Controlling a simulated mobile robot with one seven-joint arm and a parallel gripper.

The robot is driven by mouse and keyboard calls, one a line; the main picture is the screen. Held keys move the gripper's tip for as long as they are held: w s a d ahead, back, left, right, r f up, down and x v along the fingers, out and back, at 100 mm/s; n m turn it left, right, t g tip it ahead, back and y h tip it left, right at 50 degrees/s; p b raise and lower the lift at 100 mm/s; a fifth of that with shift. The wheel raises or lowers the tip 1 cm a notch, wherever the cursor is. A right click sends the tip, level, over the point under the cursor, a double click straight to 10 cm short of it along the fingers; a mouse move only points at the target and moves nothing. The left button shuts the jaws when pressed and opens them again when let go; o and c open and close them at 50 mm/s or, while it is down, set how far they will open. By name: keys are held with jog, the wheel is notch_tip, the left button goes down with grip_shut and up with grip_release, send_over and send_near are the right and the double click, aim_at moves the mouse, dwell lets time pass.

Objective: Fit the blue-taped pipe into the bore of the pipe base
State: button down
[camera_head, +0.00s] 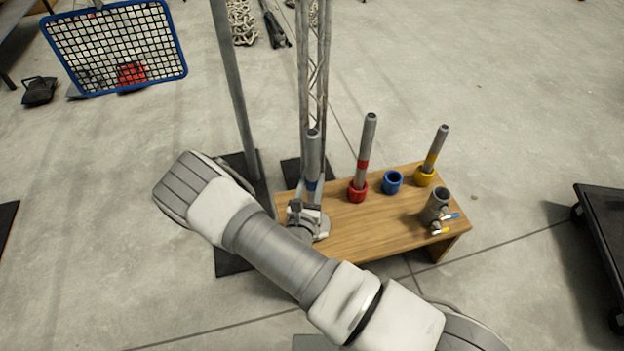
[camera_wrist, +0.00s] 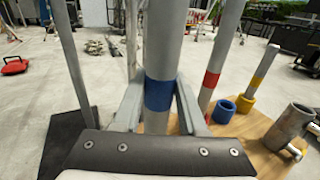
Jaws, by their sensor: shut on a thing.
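The blue-taped pipe (camera_head: 313,150) is a grey metal pipe standing upright at the left end of the wooden bench. My gripper (camera_head: 307,200) is shut on it near the blue band. In the wrist view the fingers (camera_wrist: 160,108) flank the blue-taped pipe (camera_wrist: 165,45) at the blue tape. The pipe's lower end is hidden behind my gripper. The pipe base (camera_head: 437,207) is a short grey upright tube with an open top and side handles at the bench's right end. It also shows in the wrist view (camera_wrist: 287,128), to the right of my gripper and apart from the pipe.
On the wooden bench (camera_head: 375,230), a red-taped pipe (camera_head: 366,140) stands in a red ring (camera_head: 357,192) and a yellow-taped pipe (camera_head: 437,148) in a yellow ring (camera_head: 425,177). An empty blue ring (camera_head: 393,182) sits between them. Metal poles and a truss (camera_head: 316,70) rise behind.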

jog(key=shift+f+b, duration=1.25)
jog(key=shift+f, duration=1)
jog(key=shift+c, duration=1.9)
grip_release()
jog(key=p, duration=0.4)
send_near(311, 195)
jog(key=s, duration=0.3)
jog(key=s+a, duration=0.1)
jog(key=s, duration=0.2)
